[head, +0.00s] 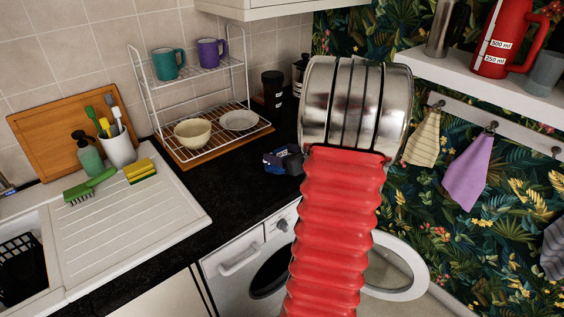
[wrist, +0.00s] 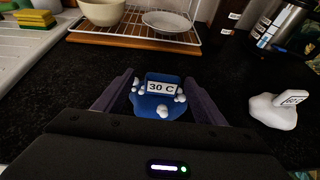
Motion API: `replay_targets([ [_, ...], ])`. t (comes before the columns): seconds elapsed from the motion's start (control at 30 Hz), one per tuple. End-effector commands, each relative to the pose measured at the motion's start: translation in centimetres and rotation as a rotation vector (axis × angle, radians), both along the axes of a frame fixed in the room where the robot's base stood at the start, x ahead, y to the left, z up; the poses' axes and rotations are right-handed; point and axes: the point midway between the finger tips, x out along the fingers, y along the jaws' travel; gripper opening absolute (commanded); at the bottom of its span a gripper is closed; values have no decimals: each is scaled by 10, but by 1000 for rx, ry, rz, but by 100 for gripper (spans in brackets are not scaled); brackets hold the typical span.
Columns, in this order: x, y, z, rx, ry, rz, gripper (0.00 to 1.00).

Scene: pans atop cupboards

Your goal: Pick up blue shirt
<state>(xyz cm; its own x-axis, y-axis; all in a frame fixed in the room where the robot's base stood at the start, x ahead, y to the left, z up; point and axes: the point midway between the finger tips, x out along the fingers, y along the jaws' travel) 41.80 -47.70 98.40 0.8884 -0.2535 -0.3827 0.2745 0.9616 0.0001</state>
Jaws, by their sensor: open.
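A blue lump of cloth (wrist: 153,104) with white dots and a tag reading "30 C" lies on the black countertop in the wrist view; it looks like the blue shirt. My gripper (wrist: 157,84) is open, with one dark finger on each side of the blue cloth. A gap shows between the cloth and the fingers, and I cannot tell whether either touches it. The near edge of the cloth is close to the gripper body. In the head view, my gripper (head: 283,160) is low over the counter, partly hidden by my red arm.
A white lump with a tag (wrist: 272,112) lies to the right of my gripper. A wire rack (head: 215,128) with a bowl (head: 192,133) and plate (head: 239,120) stands behind. A metal container (wrist: 283,28) stands at the back right. Bare counter (wrist: 50,100) lies to the left.

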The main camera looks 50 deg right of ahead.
Motion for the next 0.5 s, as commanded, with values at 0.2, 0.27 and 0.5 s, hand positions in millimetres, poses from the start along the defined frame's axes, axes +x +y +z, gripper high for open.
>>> replay_targets([
  [0.2, 1, 0, 0, 0, 0, 0, 64],
  [0.27, 1, 0, 0, 0, 0, 0, 64],
  [0.5, 15, -5, -6, 2, 2, 3, 64],
])
